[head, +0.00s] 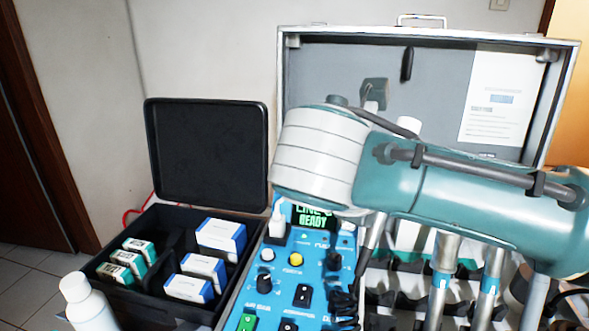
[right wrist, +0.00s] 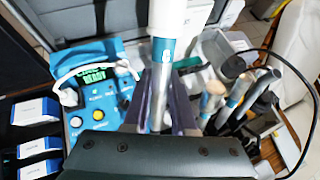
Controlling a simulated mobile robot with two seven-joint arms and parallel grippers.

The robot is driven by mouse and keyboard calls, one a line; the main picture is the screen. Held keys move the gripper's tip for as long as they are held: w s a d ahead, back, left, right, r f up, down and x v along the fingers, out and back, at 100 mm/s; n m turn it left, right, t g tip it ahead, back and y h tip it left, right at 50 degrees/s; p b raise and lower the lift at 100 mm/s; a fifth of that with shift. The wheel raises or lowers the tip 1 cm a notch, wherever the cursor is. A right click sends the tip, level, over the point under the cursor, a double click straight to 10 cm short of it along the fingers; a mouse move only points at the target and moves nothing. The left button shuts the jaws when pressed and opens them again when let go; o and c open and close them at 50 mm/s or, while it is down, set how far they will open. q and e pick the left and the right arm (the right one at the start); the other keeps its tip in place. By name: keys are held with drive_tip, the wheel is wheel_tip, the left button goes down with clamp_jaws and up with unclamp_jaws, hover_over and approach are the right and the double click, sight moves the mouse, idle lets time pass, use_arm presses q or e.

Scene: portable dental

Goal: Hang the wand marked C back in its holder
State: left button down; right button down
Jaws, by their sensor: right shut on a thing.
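In the right wrist view my right gripper (right wrist: 163,118) is shut on a silver wand (right wrist: 160,85) with a white upper part and a blue band. The mark on its band is too small to read. In the head view my right arm's teal and white links cover the middle of the case, and the gripper and the held wand cannot be made out clearly there. Other silver wands with blue bands, one (head: 440,282) and another (head: 487,287), stand in the dark holder row (head: 378,281) at the lower right. My left gripper is not in view.
A blue control panel (head: 285,282) with a READY screen (head: 314,217) lies left of the holders. A black box (head: 205,155) with blue-white and green-white packs stands further left. A white bottle (head: 88,303) is at front left. A black cable (right wrist: 292,95) loops at right.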

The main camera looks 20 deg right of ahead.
drive_tip(key=s+f+n+t+y+b, duration=0.1)
drive_tip(key=s+f+n+t+b, duration=0.2)
drive_tip(key=s+f+n+t, duration=0.1)
drive_tip(key=shift+f+n+t+y, duration=0.3)
drive_tip(key=shift+f+t+y, duration=0.1)
drive_tip(key=shift+f+t, duration=0.4)
idle(0.3)
drive_tip(key=shift+d+f, duration=0.1)
drive_tip(key=shift+f, duration=0.1)
idle(0.5)
drive_tip(key=shift+f, duration=0.15)
